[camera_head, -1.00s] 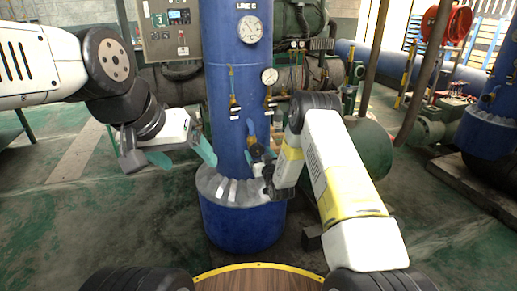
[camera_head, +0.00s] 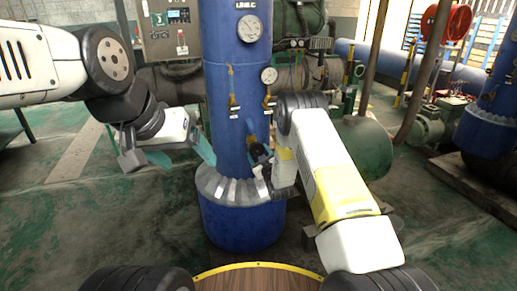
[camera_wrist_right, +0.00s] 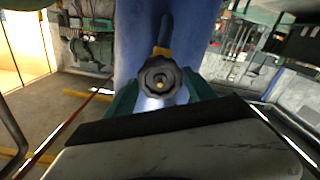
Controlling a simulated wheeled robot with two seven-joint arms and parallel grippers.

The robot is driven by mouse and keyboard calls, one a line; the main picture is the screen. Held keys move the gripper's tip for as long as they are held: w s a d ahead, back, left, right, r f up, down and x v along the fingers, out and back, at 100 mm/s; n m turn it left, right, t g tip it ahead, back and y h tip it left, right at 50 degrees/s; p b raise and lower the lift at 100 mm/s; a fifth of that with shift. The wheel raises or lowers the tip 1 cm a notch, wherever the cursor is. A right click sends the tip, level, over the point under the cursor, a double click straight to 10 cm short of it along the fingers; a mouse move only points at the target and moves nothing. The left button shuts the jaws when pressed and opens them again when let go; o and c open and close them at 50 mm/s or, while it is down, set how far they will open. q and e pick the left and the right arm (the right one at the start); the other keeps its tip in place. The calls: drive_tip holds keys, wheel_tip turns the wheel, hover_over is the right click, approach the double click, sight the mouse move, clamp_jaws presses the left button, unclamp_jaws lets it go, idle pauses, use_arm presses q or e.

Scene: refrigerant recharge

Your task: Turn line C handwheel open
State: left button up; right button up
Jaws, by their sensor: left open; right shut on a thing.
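The line C column (camera_head: 234,110) is a blue vertical pipe with a "LINE C" label at its top. Its black handwheel (camera_head: 258,149) sits low on the right side of the column, partly hidden by my right arm. In the right wrist view the round lobed handwheel (camera_wrist_right: 160,80) sits between the teal fingers of my right gripper (camera_wrist_right: 161,98), which is shut on it. My left gripper (camera_head: 180,157) is open and empty to the left of the column, its teal fingers spread.
Two round gauges, an upper one (camera_head: 251,29) and a lower one (camera_head: 269,75), are on the column. A grey collar (camera_head: 212,184) rings its lower part. A grey control panel (camera_head: 168,32) stands behind. The floor (camera_head: 80,215) at left is clear.

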drive_tip(key=n, duration=0.3)
drive_tip(key=shift+a+r+n, duration=0.1)
drive_tip(key=shift+n, duration=0.7)
drive_tip(key=shift+n, duration=2.4)
